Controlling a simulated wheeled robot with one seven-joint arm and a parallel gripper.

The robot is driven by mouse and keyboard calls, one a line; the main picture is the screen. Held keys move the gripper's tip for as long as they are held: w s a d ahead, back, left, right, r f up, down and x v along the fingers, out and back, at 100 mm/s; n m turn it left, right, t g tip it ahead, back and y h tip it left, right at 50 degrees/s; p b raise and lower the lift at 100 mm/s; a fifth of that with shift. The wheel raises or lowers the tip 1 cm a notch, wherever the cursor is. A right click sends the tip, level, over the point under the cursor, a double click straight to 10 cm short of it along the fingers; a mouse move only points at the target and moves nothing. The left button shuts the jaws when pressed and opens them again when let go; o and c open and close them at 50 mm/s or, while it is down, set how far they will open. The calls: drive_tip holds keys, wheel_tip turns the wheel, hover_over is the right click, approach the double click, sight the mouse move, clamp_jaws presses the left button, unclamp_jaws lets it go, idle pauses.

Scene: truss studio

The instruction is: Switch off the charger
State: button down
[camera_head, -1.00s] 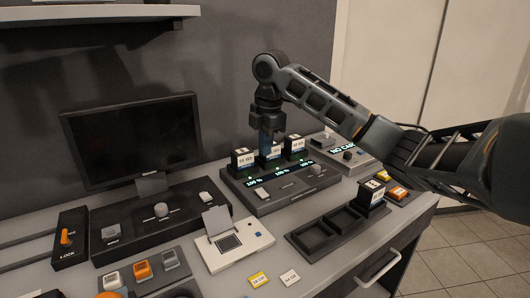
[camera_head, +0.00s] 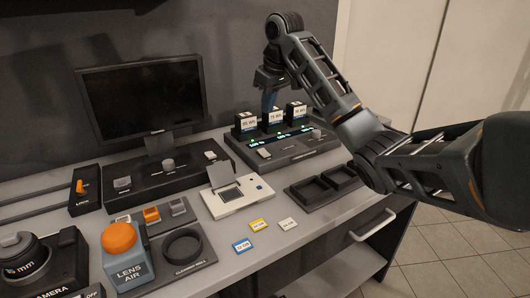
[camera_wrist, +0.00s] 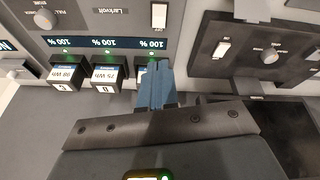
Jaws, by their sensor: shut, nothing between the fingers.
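The charger (camera_head: 290,155) is a dark box at the back right of the desk, marked "Larkvolt" in the wrist view (camera_wrist: 90,28). Several displays read 100 %, with green lights lit. Three batteries stand upright in its bays: left (camera_head: 246,122), middle (camera_head: 275,120) and right (camera_head: 297,111). A white rocker switch (camera_head: 264,153) is at its front left; it also shows in the wrist view (camera_wrist: 159,15). A round knob (camera_head: 317,133) is at its right. My gripper (camera_head: 268,108) is shut and empty above the batteries. Its blue fingers (camera_wrist: 155,88) partly hide one battery in the wrist view.
A console (camera_head: 165,180) with a rocker and knob stands left of the charger, below a monitor (camera_head: 140,97). A white card reader (camera_head: 238,194) and an empty dark tray (camera_head: 322,187) lie in front. An orange-domed lens air bottle (camera_head: 124,255) stands front left.

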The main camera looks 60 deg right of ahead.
sight(262, 150)
drive_tip(key=m, duration=0.2)
drive_tip(key=shift+s+f+m, duration=0.35)
drive_tip(key=shift+s+m, duration=0.05)
drive_tip(key=x, duration=1.3)
drive_tip(key=shift+s+a+f+b, duration=0.15)
drive_tip(key=shift+s+b, duration=0.05)
drive_tip(key=shift+b, duration=0.1)
drive_tip(key=shift+f, duration=0.4)
drive_tip(key=shift+w, duration=0.15)
drive_tip(key=shift+f, duration=0.25)
drive_tip(key=shift+p, duration=0.3)
